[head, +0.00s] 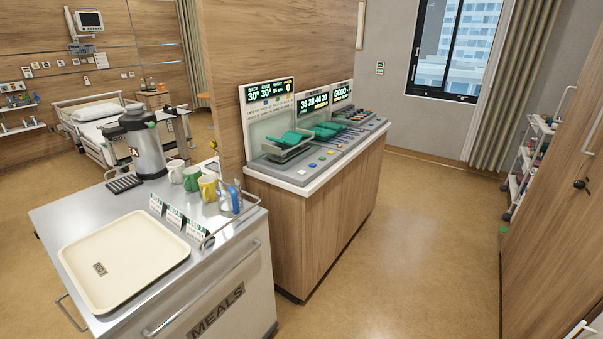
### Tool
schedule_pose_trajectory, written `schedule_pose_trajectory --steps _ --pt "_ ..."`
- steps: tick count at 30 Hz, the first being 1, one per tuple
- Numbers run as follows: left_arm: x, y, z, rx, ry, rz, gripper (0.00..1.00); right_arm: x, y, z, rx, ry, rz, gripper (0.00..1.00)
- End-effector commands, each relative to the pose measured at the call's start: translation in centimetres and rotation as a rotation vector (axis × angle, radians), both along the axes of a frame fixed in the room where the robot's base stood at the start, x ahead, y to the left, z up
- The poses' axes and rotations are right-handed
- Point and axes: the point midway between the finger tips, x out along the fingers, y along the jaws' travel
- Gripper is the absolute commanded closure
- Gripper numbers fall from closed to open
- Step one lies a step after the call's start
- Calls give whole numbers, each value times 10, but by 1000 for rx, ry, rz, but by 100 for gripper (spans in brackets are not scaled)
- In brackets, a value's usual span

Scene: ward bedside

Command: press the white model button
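The control console (313,177) stands on a wooden cabinet in the middle of the view. Its sloped front carries several small coloured buttons, among them a blue button (312,165). A small pale spot (301,172) near the front left of the panel may be a white button, but it is too small to tell. Three lit displays stand behind the panel, one of them reading "GOOD" (342,94). Green model beds (288,139) sit on the console. Neither of my grippers is in view.
A steel meal cart (106,214) with a cream tray (88,271), an urn (147,146) and several mugs stands at the left, close to the console. A wooden cupboard (555,200) is at the right. The floor (420,240) between console and cupboard is clear.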

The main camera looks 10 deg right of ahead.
Motion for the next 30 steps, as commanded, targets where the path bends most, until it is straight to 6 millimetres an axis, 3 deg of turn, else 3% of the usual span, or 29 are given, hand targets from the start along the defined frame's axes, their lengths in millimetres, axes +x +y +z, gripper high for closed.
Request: schedule_pose_trajectory --steps 3,12,30 --pt "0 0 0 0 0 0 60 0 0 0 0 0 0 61" --pt "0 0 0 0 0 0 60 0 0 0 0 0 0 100" --pt "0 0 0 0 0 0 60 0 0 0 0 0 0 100"
